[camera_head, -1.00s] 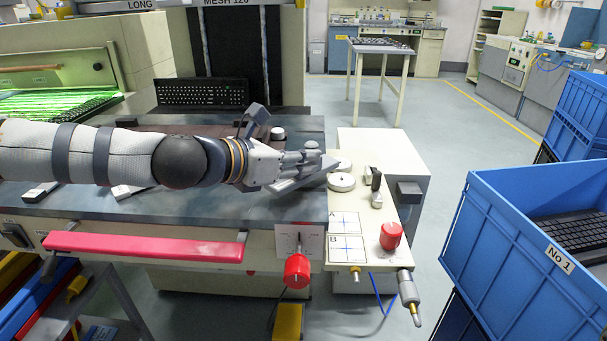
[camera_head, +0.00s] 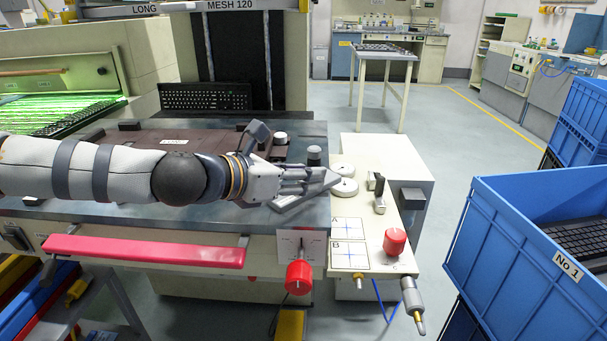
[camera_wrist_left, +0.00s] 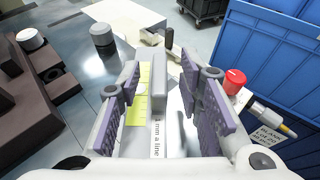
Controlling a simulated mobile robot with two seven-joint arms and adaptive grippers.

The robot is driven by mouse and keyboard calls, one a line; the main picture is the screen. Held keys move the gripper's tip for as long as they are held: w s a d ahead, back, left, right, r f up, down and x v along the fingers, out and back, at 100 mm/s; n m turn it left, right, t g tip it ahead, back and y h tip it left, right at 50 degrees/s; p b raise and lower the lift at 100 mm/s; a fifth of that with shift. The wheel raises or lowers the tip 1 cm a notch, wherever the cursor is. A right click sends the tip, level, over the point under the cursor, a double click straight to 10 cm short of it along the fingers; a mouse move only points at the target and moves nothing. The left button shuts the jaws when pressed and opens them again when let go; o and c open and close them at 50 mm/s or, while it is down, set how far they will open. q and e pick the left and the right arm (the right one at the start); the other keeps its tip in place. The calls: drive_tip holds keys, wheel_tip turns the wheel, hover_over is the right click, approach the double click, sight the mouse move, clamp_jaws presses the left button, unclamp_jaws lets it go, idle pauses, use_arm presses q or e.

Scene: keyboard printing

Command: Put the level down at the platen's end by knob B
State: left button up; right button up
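My left gripper (camera_head: 322,180) is over the right end of the grey platen (camera_head: 215,216). A red knob (camera_head: 299,277) is on the front panel and another red knob (camera_head: 395,240) on the side stand. No knob lettering is readable. My right gripper is out of view.
The side stand carries white discs (camera_head: 342,188) and cards marked A and B (camera_head: 348,255). A blue crate (camera_head: 500,235) is at right.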

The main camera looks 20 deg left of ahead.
use_arm(q)
drive_tip(key=p+v, duration=0.4)
drive_tip(key=v, duration=0.7)
drive_tip(key=shift+s, duration=0.2)
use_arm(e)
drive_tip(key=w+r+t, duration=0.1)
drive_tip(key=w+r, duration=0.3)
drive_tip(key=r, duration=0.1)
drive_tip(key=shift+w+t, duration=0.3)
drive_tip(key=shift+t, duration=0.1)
use_arm(q)
drive_tip(key=shift+a, duration=0.15)
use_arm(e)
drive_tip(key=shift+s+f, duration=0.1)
